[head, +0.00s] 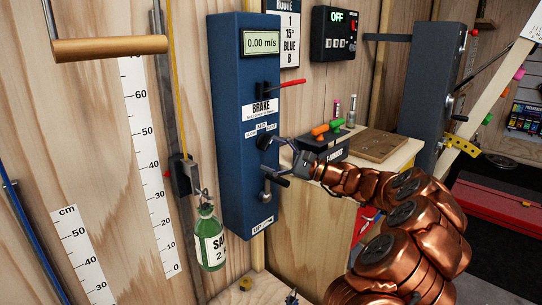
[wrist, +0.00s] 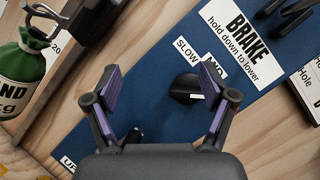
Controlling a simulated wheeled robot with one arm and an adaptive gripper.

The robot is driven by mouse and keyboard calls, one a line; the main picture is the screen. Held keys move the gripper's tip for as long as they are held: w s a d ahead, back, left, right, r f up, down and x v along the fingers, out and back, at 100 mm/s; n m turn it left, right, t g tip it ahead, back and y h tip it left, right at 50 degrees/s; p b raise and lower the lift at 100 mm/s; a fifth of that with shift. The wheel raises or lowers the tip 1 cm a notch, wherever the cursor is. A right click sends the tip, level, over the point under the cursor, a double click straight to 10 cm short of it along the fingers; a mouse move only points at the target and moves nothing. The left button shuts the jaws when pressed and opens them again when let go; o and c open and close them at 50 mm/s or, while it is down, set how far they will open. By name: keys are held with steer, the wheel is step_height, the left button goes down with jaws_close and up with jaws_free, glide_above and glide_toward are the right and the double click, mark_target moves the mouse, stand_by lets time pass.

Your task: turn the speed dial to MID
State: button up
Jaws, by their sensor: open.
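The speed dial (wrist: 184,88) is a round black knob on the blue panel (wrist: 150,70). In the wrist view it lies between my open fingers, nearer the right one. I see no grip on it. The SLOW label (wrist: 186,49) sits above the dial, and the MID label beside it is partly covered by the right finger. Any FAST label is hidden in this view. Which label the dial points at cannot be told. In the head view my gripper (head: 272,161) is open in front of the blue panel (head: 235,90), below the small speed labels (head: 262,131).
A red-handled brake lever (head: 287,84) stands above the dial, and a round-ended lever (head: 267,196) below.

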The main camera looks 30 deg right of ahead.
mark_target(270, 144)
steer(key=d+f+m+t+h, duration=0.2)
steer(key=d+t, duration=0.1)
steer(key=d, duration=0.4)
steer(key=shift+a+b+x, duration=0.2)
steer(key=shift+b+x, duration=0.1)
steer(key=shift+x, duration=3.35)
steer(key=shift+f, duration=0.1)
steer(key=c, duration=1.2)
steer(key=shift+o, duration=0.2)
steer(key=shift+g, duration=0.3)
